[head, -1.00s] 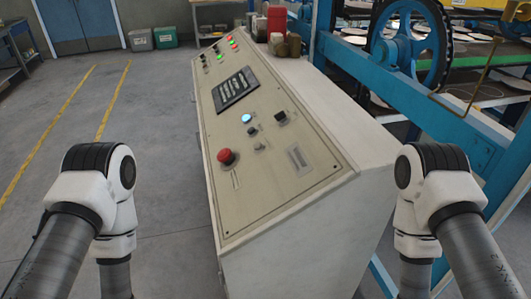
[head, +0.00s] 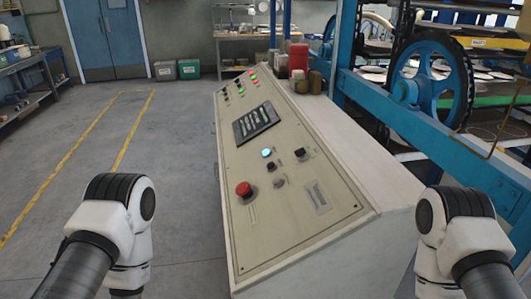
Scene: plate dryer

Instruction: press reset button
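A sloped beige control panel (head: 290,220) on a console stands in front of me in the head view. On its near part are a red mushroom button (head: 243,189), a lit blue-white round button (head: 267,153), a small dark button (head: 271,166), a grey knob or button (head: 279,183) and a black switch (head: 300,153). I cannot read which one is labelled reset. My arms show at the lower left and lower right, on either side of the console. Both grippers are outside the picture, and no arm touches the panel.
A dark keypad or display (head: 256,122) and several red and green lamps lie farther up the panel. Blue machinery with a large wheel (head: 431,82) stands to the right. The grey floor (head: 165,190) to the left is open. Two bins (head: 188,69) stand by the blue door (head: 105,38).

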